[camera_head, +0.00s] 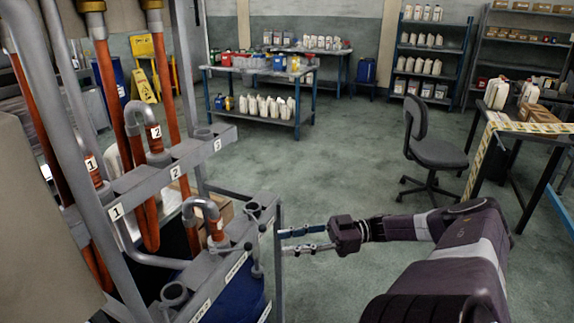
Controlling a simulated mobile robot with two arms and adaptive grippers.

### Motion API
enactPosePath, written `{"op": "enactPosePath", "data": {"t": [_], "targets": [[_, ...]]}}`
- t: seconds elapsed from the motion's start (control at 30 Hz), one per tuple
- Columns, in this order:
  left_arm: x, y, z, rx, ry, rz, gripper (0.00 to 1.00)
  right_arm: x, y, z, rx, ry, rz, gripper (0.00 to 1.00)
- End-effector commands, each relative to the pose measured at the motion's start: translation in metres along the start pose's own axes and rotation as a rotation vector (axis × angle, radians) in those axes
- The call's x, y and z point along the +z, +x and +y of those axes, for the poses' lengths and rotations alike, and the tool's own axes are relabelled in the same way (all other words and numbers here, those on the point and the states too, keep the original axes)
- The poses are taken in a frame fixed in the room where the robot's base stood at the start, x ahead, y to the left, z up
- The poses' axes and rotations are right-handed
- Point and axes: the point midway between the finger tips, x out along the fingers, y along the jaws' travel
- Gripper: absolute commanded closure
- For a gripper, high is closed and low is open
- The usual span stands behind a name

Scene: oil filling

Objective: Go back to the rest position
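My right gripper (307,240) reaches in from the right, its two fingers spread apart and pointing left at the upright edge of the filling station. Its fingertips are close to the grey post; I cannot tell whether they touch it. Nothing shows between the fingers. The filling station (165,172) stands at the left with grey holders labelled 1, 2 and 3. Orange hoses with curved grey nozzles hang there, one nozzle (152,132) labelled 2 in the upper holder and another (205,212) in the lower front. My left gripper is not in view.
An office chair (438,152) stands right of centre. A table (545,135) with bottles and boxes is at the far right. A blue workbench (262,98) and shelves (432,65) with bottles stand at the back. The middle floor (340,160) is clear.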

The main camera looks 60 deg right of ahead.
Motion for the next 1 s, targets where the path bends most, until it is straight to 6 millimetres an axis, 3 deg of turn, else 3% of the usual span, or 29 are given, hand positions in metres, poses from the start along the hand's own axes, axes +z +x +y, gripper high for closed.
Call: {"op": "enactPosePath", "data": {"t": [0.37,0.47,0.53,0.67,0.77,0.87,1.0], "targets": [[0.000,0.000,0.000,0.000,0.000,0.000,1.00,0.001,0.000,0.000,0.002,0.000,-0.001,0.67],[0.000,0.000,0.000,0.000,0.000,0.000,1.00,0.013,-0.004,0.004,0.042,-0.004,-0.013,0.67],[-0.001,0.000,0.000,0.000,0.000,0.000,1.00,0.036,-0.011,0.011,0.114,-0.012,-0.040,0.67],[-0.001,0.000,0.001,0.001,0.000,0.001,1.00,0.113,-0.036,0.023,0.327,-0.023,-0.145,0.67],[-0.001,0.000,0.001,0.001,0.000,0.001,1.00,0.186,-0.058,0.021,0.493,-0.013,-0.267,0.67],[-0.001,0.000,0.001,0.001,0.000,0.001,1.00,0.259,-0.077,0.004,0.618,0.015,-0.404,0.67],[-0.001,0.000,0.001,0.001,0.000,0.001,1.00,0.355,-0.093,-0.042,0.733,0.078,-0.606,0.67]]}}
